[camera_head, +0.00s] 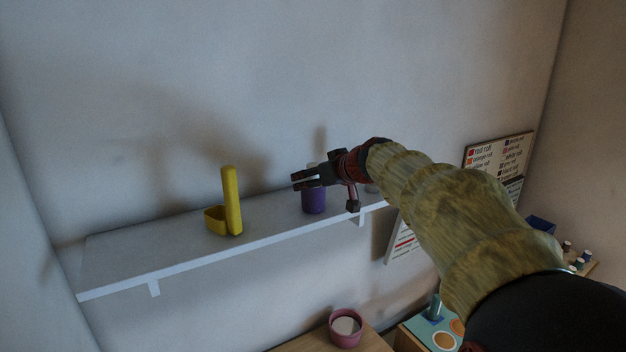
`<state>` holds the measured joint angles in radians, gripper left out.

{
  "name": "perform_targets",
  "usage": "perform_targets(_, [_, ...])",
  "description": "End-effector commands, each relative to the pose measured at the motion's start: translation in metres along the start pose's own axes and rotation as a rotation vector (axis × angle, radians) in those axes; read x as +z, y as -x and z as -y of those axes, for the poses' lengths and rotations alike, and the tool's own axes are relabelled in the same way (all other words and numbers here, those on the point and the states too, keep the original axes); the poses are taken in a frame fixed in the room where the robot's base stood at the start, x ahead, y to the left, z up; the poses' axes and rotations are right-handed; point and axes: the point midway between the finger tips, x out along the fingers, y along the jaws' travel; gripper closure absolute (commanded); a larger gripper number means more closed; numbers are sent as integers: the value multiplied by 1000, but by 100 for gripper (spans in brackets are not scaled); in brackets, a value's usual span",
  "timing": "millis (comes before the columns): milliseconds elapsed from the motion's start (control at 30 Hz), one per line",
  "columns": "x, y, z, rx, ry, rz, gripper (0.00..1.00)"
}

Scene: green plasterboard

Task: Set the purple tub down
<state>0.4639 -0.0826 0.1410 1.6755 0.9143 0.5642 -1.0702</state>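The purple tub (314,201) is upright at the white shelf (180,240), right of its middle. My gripper (296,181) reaches in from the right, level with the tub's upper part, and its fingers cover the tub's top. The two dark fingertips point left, with a small gap showing between them. I cannot tell whether the fingers press on the tub or whether its base rests on the shelf.
A yellow holder with a tall upright part (232,202) stands on the shelf to the left. A small pale object (372,188) is partly hidden behind my arm. A pink pot (345,328) stands on the wooden surface below. The shelf's left end is bare.

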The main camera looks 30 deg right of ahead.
Motion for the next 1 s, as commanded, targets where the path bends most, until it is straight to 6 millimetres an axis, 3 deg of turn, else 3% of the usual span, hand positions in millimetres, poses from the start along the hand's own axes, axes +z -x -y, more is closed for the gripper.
perform_targets(167, [0,0,0,0,0,0,32])
perform_targets(600, [-5,3,0,0,0,0,31])
perform_targets(1000, [-3,82,-1,3,0,-4,31])
